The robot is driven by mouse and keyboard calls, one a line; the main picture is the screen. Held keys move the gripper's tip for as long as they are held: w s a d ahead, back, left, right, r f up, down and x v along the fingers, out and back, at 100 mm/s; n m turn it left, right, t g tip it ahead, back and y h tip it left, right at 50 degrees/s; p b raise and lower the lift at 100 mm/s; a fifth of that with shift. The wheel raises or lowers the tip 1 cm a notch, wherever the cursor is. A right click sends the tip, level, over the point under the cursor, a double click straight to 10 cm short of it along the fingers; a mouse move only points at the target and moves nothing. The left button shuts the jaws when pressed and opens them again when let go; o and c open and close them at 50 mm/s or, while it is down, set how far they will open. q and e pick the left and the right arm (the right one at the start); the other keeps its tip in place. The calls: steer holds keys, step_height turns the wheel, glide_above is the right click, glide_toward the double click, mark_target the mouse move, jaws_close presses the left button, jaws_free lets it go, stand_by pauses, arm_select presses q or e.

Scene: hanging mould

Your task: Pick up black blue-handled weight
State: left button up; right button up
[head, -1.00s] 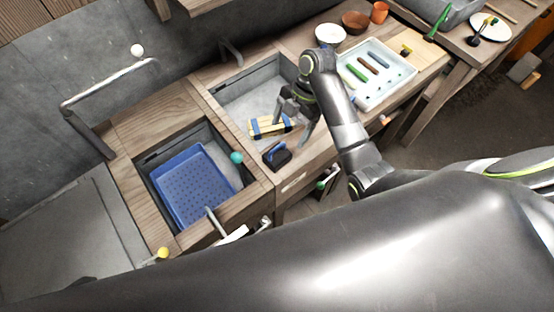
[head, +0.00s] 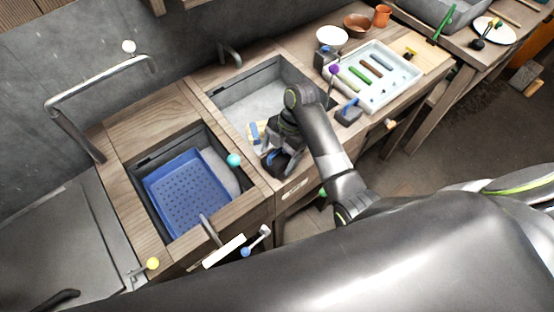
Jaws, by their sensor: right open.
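A black weight with a blue handle (head: 275,158) sits on the wooden counter edge in front of the grey sink, partly hidden by my right gripper. My right gripper (head: 283,161) is open, pointing down right at this weight; whether its fingers touch the handle I cannot tell. Another black blue-handled weight (head: 348,114) stands on the counter in front of the white tray. A third dark block with a blue top (head: 324,56) stands behind the tray's left end. My left gripper is not in view.
A pale wooden piece with blue parts (head: 254,134) is in the grey sink (head: 240,91), half behind my gripper. A blue perforated basket (head: 188,190) fills the left sink. A white tray (head: 397,97) with coloured bars and bowls (head: 331,38) stand at the right.

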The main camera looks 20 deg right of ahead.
steer(key=shift+s+a+f, duration=0.15)
steer(key=shift+f, duration=0.3)
steer(key=c, duration=1.4)
steer(key=shift+c, duration=0.2)
steer(key=shift+r, duration=0.15)
